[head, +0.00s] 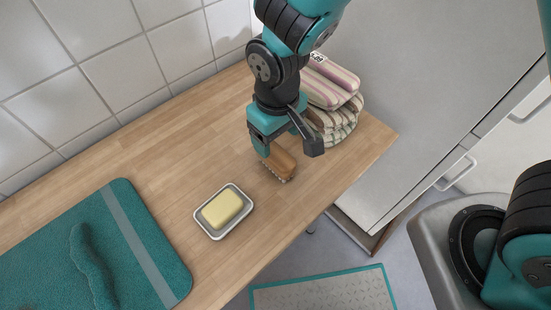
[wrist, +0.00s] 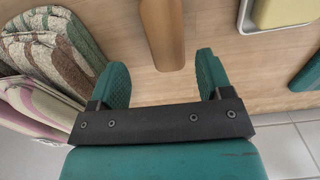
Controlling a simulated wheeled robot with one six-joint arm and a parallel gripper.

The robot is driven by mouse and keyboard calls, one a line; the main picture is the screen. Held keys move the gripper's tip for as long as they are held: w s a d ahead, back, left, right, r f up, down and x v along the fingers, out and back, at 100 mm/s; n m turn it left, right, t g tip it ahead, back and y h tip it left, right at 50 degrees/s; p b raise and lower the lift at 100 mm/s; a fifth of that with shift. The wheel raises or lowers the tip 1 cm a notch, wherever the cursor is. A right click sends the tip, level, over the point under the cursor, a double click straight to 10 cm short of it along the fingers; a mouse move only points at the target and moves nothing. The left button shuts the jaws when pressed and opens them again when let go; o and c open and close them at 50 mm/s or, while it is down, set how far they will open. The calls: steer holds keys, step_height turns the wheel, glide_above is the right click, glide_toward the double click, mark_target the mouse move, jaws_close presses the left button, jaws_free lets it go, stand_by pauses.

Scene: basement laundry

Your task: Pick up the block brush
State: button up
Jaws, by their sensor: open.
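The block brush (head: 281,163) has a brown wooden back and pale bristles and lies on the wooden counter (head: 183,135). It also shows at the top of the wrist view (wrist: 162,30), cut off by the frame edge. My gripper (head: 290,150) is open and low over the counter beside the brush. The brush lies just beyond the fingertips, roughly in line with the gap. I cannot tell whether any finger touches it.
Striped folded cloths (head: 341,90) are stacked close behind my gripper. A dish (head: 206,229) with yellow soap (head: 222,208) stands left of the brush. A teal cloth (head: 140,236) covers the counter's lower left. The counter's front edge is near the brush; a grey cabinet (head: 420,70) stands right.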

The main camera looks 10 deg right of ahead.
mark_target(276, 153)
step_height(276, 153, down, 2)
steer(key=shift+s+a+f, duration=0.1)
steer(key=shift+s+f, duration=0.05)
steer(key=shift+f, duration=0.75)
steer(key=shift+s+a+f, duration=0.1)
steer(key=shift+s+f, duration=0.05)
steer(key=shift+f, duration=0.7)
steer(key=shift+s+f, duration=0.15)
steer(key=shift+f, duration=0.75)
steer(key=c, duration=1.1)
step_height(276, 153, up, 20)
steer(key=shift+r+p, duration=0.1)
steer(key=shift+p, duration=0.7)
